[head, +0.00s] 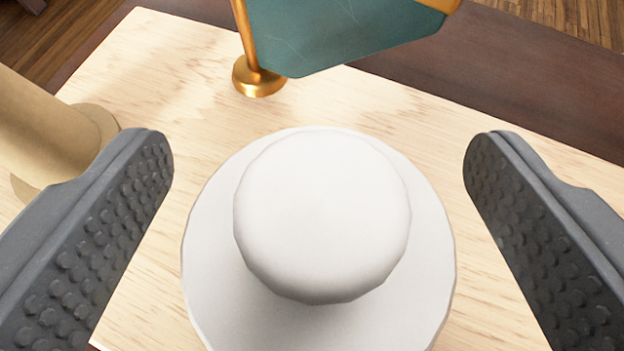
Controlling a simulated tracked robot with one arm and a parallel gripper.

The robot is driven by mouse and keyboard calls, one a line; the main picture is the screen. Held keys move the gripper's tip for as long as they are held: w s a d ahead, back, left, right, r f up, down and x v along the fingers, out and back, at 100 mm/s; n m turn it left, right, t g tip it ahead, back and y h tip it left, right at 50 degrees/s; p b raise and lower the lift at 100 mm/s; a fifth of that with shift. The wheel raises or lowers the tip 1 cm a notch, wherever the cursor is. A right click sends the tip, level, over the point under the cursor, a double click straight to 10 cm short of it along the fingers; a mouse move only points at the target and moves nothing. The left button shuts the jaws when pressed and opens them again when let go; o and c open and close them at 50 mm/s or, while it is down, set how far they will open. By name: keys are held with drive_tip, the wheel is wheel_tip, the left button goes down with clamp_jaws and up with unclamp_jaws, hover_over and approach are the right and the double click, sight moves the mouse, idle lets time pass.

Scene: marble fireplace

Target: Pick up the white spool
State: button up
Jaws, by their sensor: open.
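The white spool (322,215) stands in the middle of the head view on a pale wooden board. Its rounded top knob sits above a wider white disc, and its lower part is hidden beneath. My gripper (318,180) is open, with one dark studded finger on each side of the spool. Clear gaps show between both fingers and the spool, and nothing is held.
The pale board (180,60) lies on a dark brown surface (500,75). A brass-footed stand (258,80) with a green panel (340,30) is just behind the spool. A tan cylindrical object (45,125) is at left, close to the left finger. The board at right is bare.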

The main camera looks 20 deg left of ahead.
drive_tip(key=shift+w+a+f, duration=0.15)
drive_tip(key=shift+w+f, duration=0.2)
drive_tip(key=shift+w, duration=0.2)
drive_tip(key=shift+r, duration=0.1)
drive_tip(key=c, duration=1.1)
drive_tip(key=shift+r, duration=0.1)
